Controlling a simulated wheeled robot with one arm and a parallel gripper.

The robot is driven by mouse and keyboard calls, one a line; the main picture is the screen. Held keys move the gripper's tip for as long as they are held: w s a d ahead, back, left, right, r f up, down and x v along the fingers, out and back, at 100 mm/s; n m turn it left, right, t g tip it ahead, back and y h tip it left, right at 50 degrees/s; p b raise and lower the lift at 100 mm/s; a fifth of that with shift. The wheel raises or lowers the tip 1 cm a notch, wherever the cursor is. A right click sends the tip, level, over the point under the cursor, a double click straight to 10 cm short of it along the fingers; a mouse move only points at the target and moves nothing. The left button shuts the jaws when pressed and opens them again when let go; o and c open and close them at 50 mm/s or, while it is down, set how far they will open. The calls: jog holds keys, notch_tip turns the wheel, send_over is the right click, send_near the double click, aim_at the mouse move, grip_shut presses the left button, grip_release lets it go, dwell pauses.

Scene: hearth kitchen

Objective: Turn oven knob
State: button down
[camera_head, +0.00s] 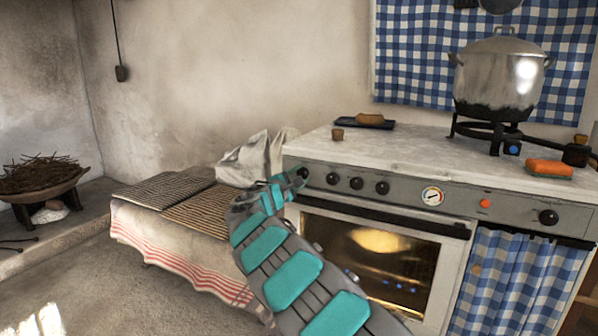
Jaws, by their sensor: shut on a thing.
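The oven (320,201) has a grey front panel with a row of black knobs near its top edge. My gripper (298,179) is at the left end of this panel, shut on the leftmost oven knob (303,172). The knob is partly hidden by the gripper, and its turn angle cannot be made out. Other black knobs (356,183) sit to its right, free of the gripper. The oven door (455,262) is closed, with a warm glow behind its glass.
A round gauge (433,196) and another black knob (548,217) are further right on the panel. A big pot (498,80) stands on a burner on the worktop (400,148). A cloth-covered bench (175,240) with woven mats is left of the oven.

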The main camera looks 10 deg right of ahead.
jog(key=shift+n+p, duration=0.35)
jog(key=shift+n, duration=0.25)
jog(key=shift+c, duration=1.8)
grip_release()
jog(key=b+v, duration=0.1)
jog(key=v, duration=0.6)
jog(key=shift+s+a, duration=0.25)
jog(key=shift+s, duration=0.05)
jog(key=shift+f, duration=0.1)
